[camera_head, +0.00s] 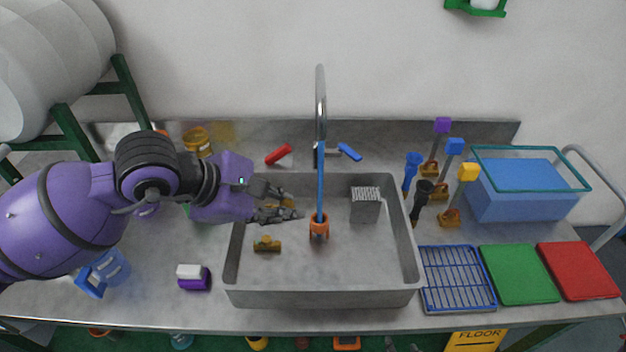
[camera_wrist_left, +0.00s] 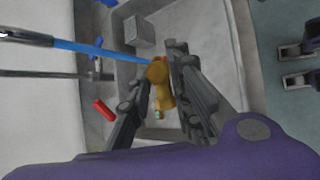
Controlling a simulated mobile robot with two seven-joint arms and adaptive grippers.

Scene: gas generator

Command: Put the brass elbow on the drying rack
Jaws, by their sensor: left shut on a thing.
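My left gripper (camera_head: 292,207) reaches into the sink from the left, its fingers closed around a brass piece, which I take to be the brass elbow (camera_wrist_left: 161,88). In the left wrist view the elbow sits between the two dark fingers (camera_wrist_left: 155,100); part of it is hidden by them. In the head view the fingers mostly cover it. The drying rack (camera_head: 458,279), a blue wire rack on a tray, lies on the counter just right of the sink, with no fitting on it. My right gripper is not in view.
The grey sink (camera_head: 340,298) also holds another brass fitting (camera_head: 267,245), an orange piece (camera_head: 319,229) under the blue stream from the tall faucet (camera_head: 320,100), and a grey block (camera_head: 365,207). Upright brushes (camera_head: 411,172) stand right of the sink.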

